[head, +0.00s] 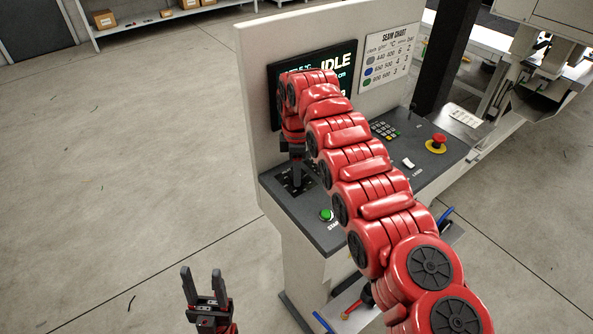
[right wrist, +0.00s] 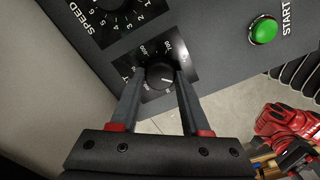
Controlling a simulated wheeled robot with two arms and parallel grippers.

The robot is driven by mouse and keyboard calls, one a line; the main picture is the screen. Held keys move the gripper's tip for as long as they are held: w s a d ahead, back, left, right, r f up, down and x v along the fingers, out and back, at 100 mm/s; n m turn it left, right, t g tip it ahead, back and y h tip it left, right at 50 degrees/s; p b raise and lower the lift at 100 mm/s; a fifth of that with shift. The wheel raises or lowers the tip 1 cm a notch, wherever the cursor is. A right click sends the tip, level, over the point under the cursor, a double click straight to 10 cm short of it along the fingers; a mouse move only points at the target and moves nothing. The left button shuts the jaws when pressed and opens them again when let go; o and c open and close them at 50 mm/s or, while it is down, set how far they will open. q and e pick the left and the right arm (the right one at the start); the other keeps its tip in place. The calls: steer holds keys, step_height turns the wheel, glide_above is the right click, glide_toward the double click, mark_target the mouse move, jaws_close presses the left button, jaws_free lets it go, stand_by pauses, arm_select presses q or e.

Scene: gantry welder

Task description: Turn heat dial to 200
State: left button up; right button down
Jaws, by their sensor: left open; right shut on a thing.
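The heat dial (right wrist: 160,76) is a round black knob on a black scale plate in the right wrist view. Its scale numbers are partly hidden by the fingers, and a short white mark shows on the knob. My right gripper (right wrist: 159,72) is shut on the knob, one finger on each side. In the head view the right gripper (head: 296,180) points down at the left end of the console, and the dial is hidden there. My left gripper (head: 202,270) is open and empty, apart from the console at the lower left.
The speed dial (right wrist: 115,8) sits beside the heat dial. A green start button (head: 326,215) is close by. The screen (head: 343,83) reads IDLE, partly covered by my right arm. A keypad (head: 385,130) and red emergency button (head: 437,142) lie further right.

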stand_by(0.3)
steer(key=shift+c, duration=1.9)
jaws_free()
steer(key=shift+d, duration=0.1)
steer(key=r, duration=0.3)
steer(key=shift+a+r, duration=0.15)
steer(key=shift+a, duration=0.05)
step_height(320, 180, up, 14)
steer(key=p, duration=1.4)
steer(key=shift+d, duration=0.2)
